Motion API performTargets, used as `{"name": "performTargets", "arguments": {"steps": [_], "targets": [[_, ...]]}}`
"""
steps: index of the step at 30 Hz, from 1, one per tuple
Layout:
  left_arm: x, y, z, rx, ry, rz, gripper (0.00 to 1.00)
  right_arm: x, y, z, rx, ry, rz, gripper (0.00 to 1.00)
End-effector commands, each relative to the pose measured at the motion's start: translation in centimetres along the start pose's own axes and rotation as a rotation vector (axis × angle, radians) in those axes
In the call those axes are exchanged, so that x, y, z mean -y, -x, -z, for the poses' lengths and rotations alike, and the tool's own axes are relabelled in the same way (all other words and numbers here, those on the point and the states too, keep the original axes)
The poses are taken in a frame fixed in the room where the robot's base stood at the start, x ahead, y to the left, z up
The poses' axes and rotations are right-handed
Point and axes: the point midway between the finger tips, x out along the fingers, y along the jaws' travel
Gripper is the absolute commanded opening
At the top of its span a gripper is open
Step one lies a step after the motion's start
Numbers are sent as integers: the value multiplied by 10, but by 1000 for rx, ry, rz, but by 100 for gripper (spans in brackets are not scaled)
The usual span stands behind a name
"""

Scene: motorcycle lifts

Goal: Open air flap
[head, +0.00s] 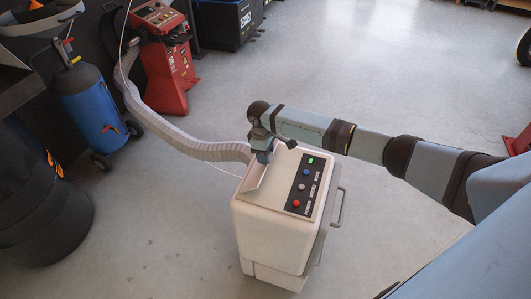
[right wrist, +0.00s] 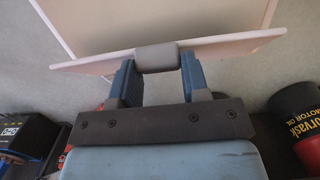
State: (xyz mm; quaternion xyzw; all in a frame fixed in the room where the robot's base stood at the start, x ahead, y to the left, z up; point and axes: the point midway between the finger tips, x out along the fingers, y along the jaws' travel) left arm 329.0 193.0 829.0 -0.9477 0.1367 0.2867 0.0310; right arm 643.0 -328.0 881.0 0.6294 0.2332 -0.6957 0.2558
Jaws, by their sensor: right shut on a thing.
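The white machine cabinet (head: 262,235) stands on the floor in the middle of the head view. Its pale air flap (head: 257,183) is on the top, left of the dark button panel, and looks tilted up from the top. In the right wrist view the flap (right wrist: 220,46) shows as a thin pale plate with a grey tab (right wrist: 158,57) on its edge. My right gripper (right wrist: 158,74) is shut on this tab, one blue finger on each side. In the head view my right gripper (head: 264,154) partly hides the flap. My left gripper is not in view.
A ribbed grey hose (head: 180,141) runs from the cabinet's back left to a red machine (head: 165,60). A blue tank on wheels (head: 95,110) and a dark bin (head: 40,210) stand at left. A side handle (head: 338,208) is on the cabinet's right.

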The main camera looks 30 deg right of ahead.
Motion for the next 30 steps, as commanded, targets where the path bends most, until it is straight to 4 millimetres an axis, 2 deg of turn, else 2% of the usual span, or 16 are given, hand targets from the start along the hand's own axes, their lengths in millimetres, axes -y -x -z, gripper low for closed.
{"name": "performTargets", "arguments": {"steps": [1, 23, 24, 27, 30], "targets": [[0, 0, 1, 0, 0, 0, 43, -2, 5, 2, -9, 0, -4, 0], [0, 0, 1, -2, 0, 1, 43, -3, 6, 1, -8, -1, -5, 0], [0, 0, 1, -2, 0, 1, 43, -3, 6, 1, -8, -1, -5, 49], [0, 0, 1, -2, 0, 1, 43, -3, 5, 1, -6, -1, -5, 68], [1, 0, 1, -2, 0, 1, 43, -2, 3, 0, -4, -1, -3, 68]]}}
